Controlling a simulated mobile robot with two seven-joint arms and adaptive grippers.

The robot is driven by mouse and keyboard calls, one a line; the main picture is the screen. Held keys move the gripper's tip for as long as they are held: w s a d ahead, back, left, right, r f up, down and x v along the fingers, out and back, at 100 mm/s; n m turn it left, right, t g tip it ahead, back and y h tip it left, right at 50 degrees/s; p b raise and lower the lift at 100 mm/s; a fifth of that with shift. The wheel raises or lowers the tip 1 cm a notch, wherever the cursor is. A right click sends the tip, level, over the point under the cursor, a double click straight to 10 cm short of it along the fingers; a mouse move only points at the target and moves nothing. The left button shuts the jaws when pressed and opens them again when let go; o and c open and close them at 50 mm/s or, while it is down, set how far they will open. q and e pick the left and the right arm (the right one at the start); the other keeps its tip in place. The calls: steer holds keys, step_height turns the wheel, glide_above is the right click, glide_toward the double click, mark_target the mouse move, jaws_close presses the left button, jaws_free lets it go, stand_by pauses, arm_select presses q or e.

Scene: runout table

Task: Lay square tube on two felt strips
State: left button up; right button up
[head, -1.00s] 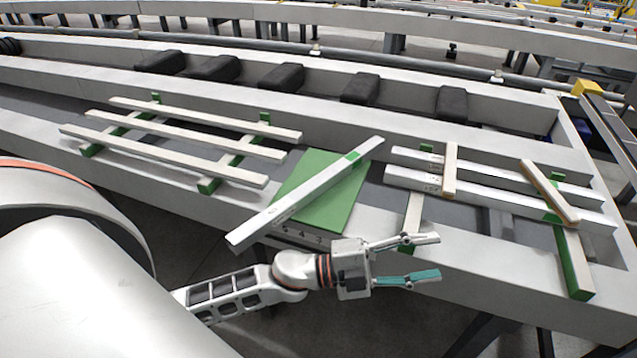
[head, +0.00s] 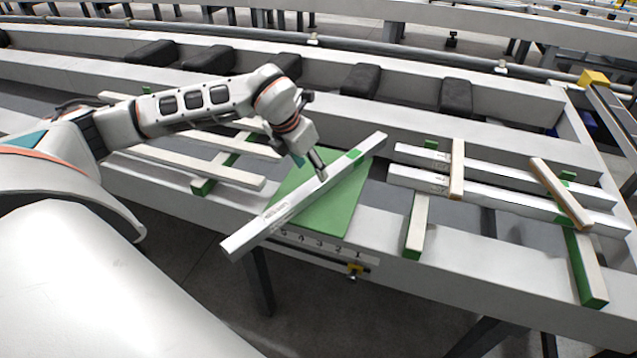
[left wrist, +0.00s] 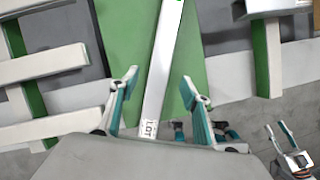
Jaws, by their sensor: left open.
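A long pale square tube (head: 300,200) lies diagonally across a green mat (head: 345,212), its near end sticking out past the front. A green band marks it near its far end. My left gripper (head: 320,174) points down over the tube's middle. In the left wrist view the left gripper (left wrist: 162,88) is open, with one finger on each side of the tube (left wrist: 163,65). Whether the fingers touch it cannot be told. A gripper, seemingly my right one (left wrist: 285,140), shows at the left wrist view's lower right.
Two white tubes (head: 490,190) lie across the right bearers, with two wood-edged bars (head: 457,170) (head: 560,192) across them. At the left, several pale tubes (head: 190,167) rest on green-topped bearers, partly hidden by my left arm. Black blocks (head: 360,85) line the rear channel.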

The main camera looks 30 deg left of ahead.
mark_target(319, 185)
arm_select(q)
steer(key=x, duration=0.7)
steer(key=shift+w+f, duration=0.25)
steer(key=shift+f, duration=0.05)
jaws_close()
steer(key=shift+w+r, duration=0.1)
steer(key=shift+r, duration=0.05)
